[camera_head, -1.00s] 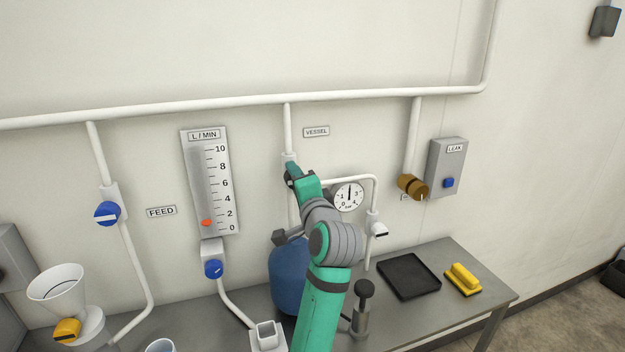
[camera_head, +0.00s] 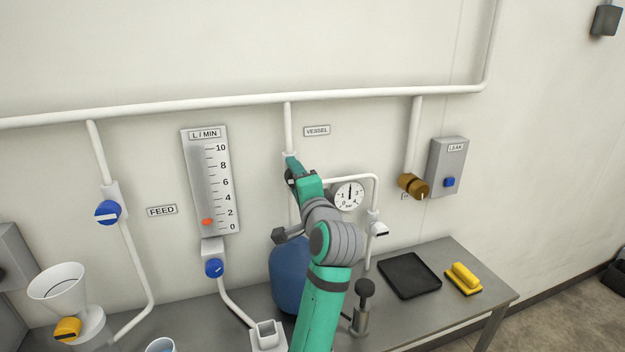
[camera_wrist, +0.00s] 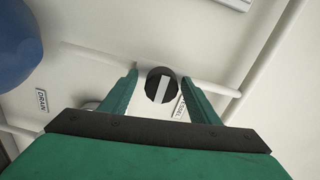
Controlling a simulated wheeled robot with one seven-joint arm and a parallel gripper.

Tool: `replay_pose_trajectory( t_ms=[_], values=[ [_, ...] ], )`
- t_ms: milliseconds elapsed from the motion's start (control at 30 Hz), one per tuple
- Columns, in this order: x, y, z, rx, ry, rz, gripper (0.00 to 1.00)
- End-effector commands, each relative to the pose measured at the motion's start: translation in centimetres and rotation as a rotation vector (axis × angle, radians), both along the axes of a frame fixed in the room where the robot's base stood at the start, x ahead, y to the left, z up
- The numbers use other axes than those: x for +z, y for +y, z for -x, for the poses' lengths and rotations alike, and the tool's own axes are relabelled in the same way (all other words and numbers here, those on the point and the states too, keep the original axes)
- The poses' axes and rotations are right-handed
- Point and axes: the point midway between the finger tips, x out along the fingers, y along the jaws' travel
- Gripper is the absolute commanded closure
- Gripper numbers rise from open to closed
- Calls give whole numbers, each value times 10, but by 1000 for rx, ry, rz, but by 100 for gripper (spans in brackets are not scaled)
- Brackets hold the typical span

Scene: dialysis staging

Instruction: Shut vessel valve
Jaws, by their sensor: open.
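The vessel valve has a round black knob (camera_wrist: 160,85) with a white bar across its face, seen in the wrist view. The bar stands near upright in that view, tilted slightly. My gripper (camera_wrist: 163,88) is open, with one green finger on each side of the knob and a visible gap to each; whether the fingertips reach its depth I cannot tell. In the head view my gripper (camera_head: 292,168) is at the wall below the VESSEL label (camera_head: 317,131) and hides the knob. A bit of the white valve body (camera_head: 288,156) shows above it.
A pressure gauge (camera_head: 348,195) and its white pipe are close to the right of my gripper. A blue tank (camera_head: 287,275) stands below. The flow meter (camera_head: 210,180) is to the left. A brown valve knob (camera_head: 413,186) and a LEAK box (camera_head: 447,168) are farther right.

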Motion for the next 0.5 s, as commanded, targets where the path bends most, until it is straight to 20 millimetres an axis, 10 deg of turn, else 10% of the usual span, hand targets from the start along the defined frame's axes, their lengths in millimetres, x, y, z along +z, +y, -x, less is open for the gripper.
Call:
replay_pose_trajectory(
  t_ms=[500],
  values=[
    [0,-18,66,4,-1,0,44]
  ],
)
